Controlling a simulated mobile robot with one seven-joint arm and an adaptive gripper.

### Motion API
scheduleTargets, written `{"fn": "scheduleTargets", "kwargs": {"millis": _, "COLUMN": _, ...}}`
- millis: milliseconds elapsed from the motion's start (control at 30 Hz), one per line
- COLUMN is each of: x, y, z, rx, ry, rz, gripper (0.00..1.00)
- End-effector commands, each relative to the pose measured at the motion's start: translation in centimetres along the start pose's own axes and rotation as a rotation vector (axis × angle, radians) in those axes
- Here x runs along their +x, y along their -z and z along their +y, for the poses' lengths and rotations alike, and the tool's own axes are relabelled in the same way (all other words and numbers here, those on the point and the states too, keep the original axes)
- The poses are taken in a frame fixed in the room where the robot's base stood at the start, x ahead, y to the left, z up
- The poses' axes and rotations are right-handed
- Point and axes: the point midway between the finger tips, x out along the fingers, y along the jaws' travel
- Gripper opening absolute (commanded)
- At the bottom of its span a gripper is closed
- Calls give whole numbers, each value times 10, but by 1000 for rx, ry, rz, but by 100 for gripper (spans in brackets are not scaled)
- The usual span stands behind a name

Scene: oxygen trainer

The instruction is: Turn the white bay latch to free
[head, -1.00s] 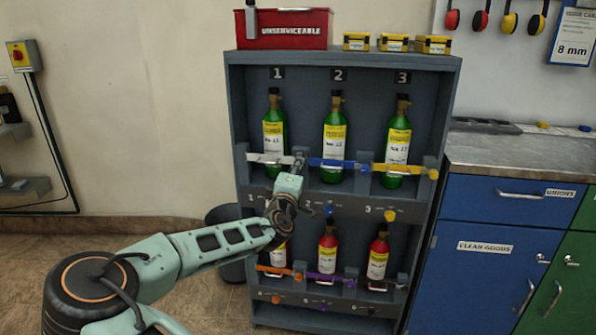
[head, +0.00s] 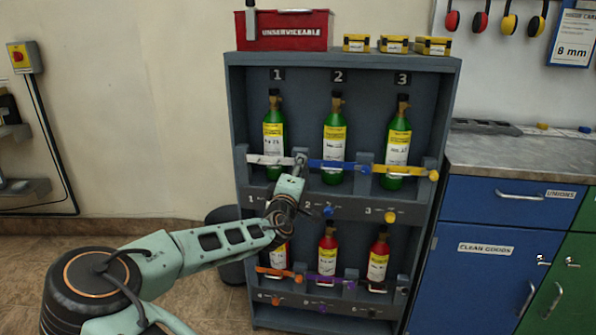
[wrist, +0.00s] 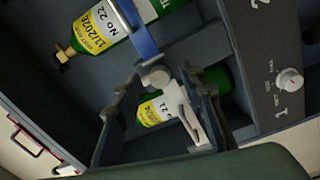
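The white bay latch is a white bar (head: 268,159) across the green bottle in bay 1, upper row. My gripper (head: 300,161) is at the right end of this bar. In the wrist view my gripper (wrist: 160,80) looks open, its fingertips on either side of the rounded end. Whether a fingertip touches it I cannot tell. A white knob (wrist: 289,80) beside the number 1 is apart from my gripper; my arm hides it in the head view.
A blue bar (head: 330,164) lies just right of my gripper, and a yellow bar (head: 405,170) farther right. Green bottles (head: 334,130) stand behind the bars. Red bottles (head: 328,255) stand in the lower row. The space in front of the rack's right side is clear.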

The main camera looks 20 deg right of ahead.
Motion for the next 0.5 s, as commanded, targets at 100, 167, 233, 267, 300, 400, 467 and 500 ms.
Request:
{"fn": "scheduleTargets", "kwargs": {"millis": 100, "x": 0, "y": 0, "z": 0, "rx": -1, "ry": 0, "rz": 0, "gripper": 36}}
{"fn": "scheduleTargets", "kwargs": {"millis": 167, "x": 0, "y": 0, "z": 0, "rx": -1, "ry": 0, "rz": 1, "gripper": 36}}
{"fn": "scheduleTargets", "kwargs": {"millis": 233, "x": -1, "y": 0, "z": 0, "rx": -1, "ry": 0, "rz": 1, "gripper": 36}}
{"fn": "scheduleTargets", "kwargs": {"millis": 267, "x": -3, "y": 1, "z": 0, "rx": -1, "ry": 0, "rz": 1, "gripper": 36}}
{"fn": "scheduleTargets", "kwargs": {"millis": 300, "x": -5, "y": 1, "z": 0, "rx": 0, "ry": 0, "rz": 1, "gripper": 36}}
{"fn": "scheduleTargets", "kwargs": {"millis": 400, "x": -17, "y": 1, "z": 0, "rx": 0, "ry": 0, "rz": 2, "gripper": 36}}
{"fn": "scheduleTargets", "kwargs": {"millis": 467, "x": -27, "y": 2, "z": 0, "rx": 0, "ry": 0, "rz": 3, "gripper": 36}}
{"fn": "scheduleTargets", "kwargs": {"millis": 500, "x": -34, "y": 2, "z": 0, "rx": 0, "ry": 0, "rz": 2, "gripper": 36}}
